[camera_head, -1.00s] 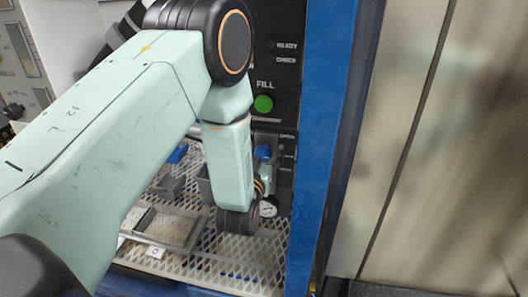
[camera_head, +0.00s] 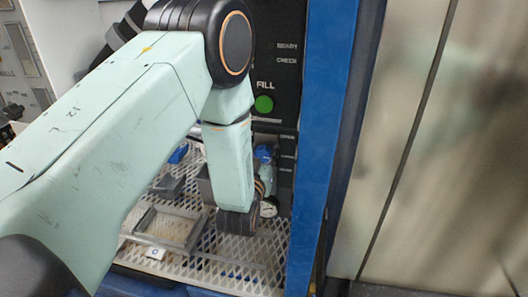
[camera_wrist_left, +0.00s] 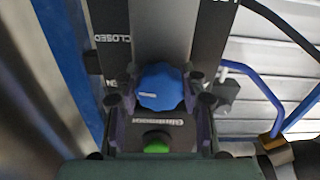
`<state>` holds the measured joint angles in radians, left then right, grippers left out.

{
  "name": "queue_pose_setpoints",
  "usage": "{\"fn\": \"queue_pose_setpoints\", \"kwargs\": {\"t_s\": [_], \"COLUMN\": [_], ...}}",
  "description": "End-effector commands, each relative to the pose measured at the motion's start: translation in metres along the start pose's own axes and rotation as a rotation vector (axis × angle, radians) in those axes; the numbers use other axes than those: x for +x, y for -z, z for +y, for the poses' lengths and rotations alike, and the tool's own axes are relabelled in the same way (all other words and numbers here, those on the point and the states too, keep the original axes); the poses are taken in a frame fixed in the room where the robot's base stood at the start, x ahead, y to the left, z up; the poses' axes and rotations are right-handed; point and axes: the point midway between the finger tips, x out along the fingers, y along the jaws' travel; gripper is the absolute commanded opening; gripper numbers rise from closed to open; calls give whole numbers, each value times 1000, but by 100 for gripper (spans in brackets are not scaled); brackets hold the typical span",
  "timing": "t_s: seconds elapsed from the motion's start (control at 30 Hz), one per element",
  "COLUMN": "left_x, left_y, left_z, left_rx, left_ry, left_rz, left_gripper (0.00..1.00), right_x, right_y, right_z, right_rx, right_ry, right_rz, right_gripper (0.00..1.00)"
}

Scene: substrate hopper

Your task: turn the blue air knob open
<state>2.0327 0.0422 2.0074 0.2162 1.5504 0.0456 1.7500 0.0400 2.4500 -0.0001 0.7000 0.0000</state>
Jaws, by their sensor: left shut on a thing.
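The blue air knob (camera_wrist_left: 160,87) sits on a dark panel in the left wrist view, with a small white mark on its left side. The panel label "CLOSED" shows to its upper left. My left gripper (camera_wrist_left: 160,100) has its fingers on both sides of the knob and is shut on it. In the head view the knob (camera_head: 264,153) shows as a small blue patch beside my left arm, which hides most of the left gripper. My right gripper is not in view.
The green FILL button (camera_head: 263,104) is above the knob. A small round gauge (camera_head: 269,207) is below it. A blue post (camera_head: 325,130) stands close to the right. A grey tray (camera_head: 172,228) lies on the mesh shelf (camera_head: 250,250).

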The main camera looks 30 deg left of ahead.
Motion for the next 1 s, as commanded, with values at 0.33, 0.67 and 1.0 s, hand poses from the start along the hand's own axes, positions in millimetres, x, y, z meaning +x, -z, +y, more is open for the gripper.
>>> {"fn": "queue_pose_setpoints", "kwargs": {"t_s": [0.33,0.67,1.0], "left_x": [0,1,1], "left_y": [0,0,0], "left_z": [0,0,0], "left_rx": [-234,-543,-791], "left_ry": [0,-1,-2], "left_rz": [0,1,1], "left_gripper": [10,10,10], "right_x": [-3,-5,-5], "right_y": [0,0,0], "right_z": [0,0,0], "right_rx": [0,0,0], "right_ry": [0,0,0], "right_rz": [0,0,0], "right_gripper": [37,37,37]}}
